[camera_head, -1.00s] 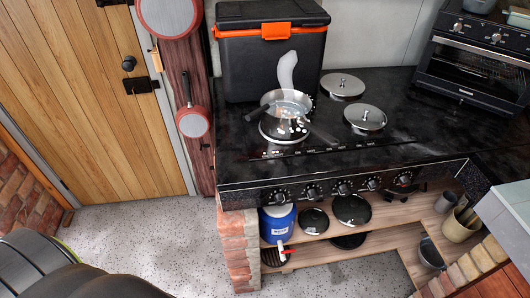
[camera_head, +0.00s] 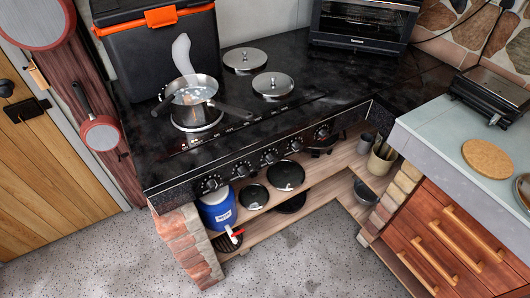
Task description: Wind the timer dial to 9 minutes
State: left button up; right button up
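A row of several round dark dials is set along the front edge of the black cooktop (camera_head: 330,108). They run from the left dial (camera_head: 212,183) past the middle dial (camera_head: 270,157) to the right dial (camera_head: 322,132). The markings are too small to read, and I cannot tell which one is the timer dial. Neither of my grippers is in view.
A steel pot (camera_head: 192,98) with side handles sits on the cooktop, steaming. A blue container (camera_head: 217,208) and pans (camera_head: 286,175) stand on the shelf below. A counter with drawers (camera_head: 450,235) is at right. The floor (camera_head: 290,255) in front is clear.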

aim_at(323, 134)
jog(key=i+l+u, duration=0.15)
jog(key=l+u, duration=0.8)
jog(key=i+j, duration=0.05)
